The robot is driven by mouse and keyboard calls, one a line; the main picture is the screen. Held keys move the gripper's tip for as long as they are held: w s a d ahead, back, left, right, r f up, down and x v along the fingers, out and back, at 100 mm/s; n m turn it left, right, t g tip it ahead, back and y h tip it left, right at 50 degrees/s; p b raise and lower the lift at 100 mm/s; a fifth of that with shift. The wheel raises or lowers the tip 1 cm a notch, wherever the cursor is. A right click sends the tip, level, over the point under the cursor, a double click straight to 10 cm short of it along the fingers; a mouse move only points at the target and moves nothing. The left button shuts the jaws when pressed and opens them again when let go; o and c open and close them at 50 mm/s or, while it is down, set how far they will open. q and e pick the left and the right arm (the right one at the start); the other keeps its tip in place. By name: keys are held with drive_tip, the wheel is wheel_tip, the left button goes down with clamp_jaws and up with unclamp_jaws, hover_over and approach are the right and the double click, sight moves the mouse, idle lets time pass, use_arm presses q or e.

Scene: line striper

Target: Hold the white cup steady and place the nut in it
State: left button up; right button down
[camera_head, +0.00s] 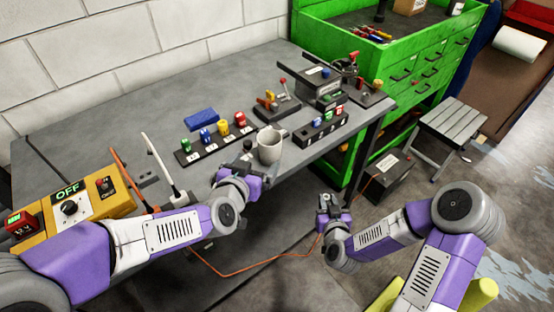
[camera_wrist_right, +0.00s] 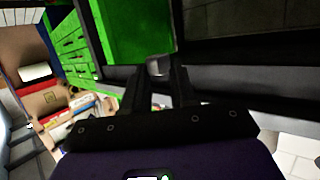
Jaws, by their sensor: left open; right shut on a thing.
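The white cup (camera_head: 270,146) stands upright near the front edge of the grey table in the head view. My left gripper (camera_head: 247,158) is open just to the left of the cup; whether a finger touches the cup is unclear. My right gripper (camera_head: 328,200) is in front of the table, to the right of and nearer than the cup. In the right wrist view its fingers are shut on a small grey nut (camera_wrist_right: 159,67), held at the fingertips. The cup is not visible in that view.
A rack of colored blocks (camera_head: 212,138) and a blue block (camera_head: 202,118) lie behind the cup. A second block rack (camera_head: 322,128) is to its right. A yellow control box (camera_head: 95,200) stands at the left. A green drawer cabinet (camera_head: 410,60) stands behind at the right.

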sight(273, 142)
use_arm(q)
drive_tip(key=shift+s, duration=0.3)
use_arm(e)
drive_tip(key=w+d+r+m+h, duration=0.4)
drive_tip(key=w+d+r+h, duration=0.1)
drive_tip(key=w+r, duration=0.5)
use_arm(q)
drive_tip(key=shift+w+d+f, duration=0.1)
drive_tip(key=shift+w, duration=0.15)
drive_tip(key=x, duration=1.1)
drive_tip(key=shift+w+d+f, duration=0.1)
drive_tip(key=shift+w, duration=0.1)
use_arm(e)
drive_tip(key=s+a+r+n+g+y, duration=0.2)
drive_tip(key=a+r+n+y, duration=0.9)
drive_tip(key=a+r, duration=1)
drive_tip(key=s+y, duration=0.1)
drive_tip(key=y, duration=0.1)
drive_tip(key=shift+g+y, duration=0.3)
drive_tip(key=shift+g, duration=0.1)
drive_tip(key=shift+r, duration=0.1)
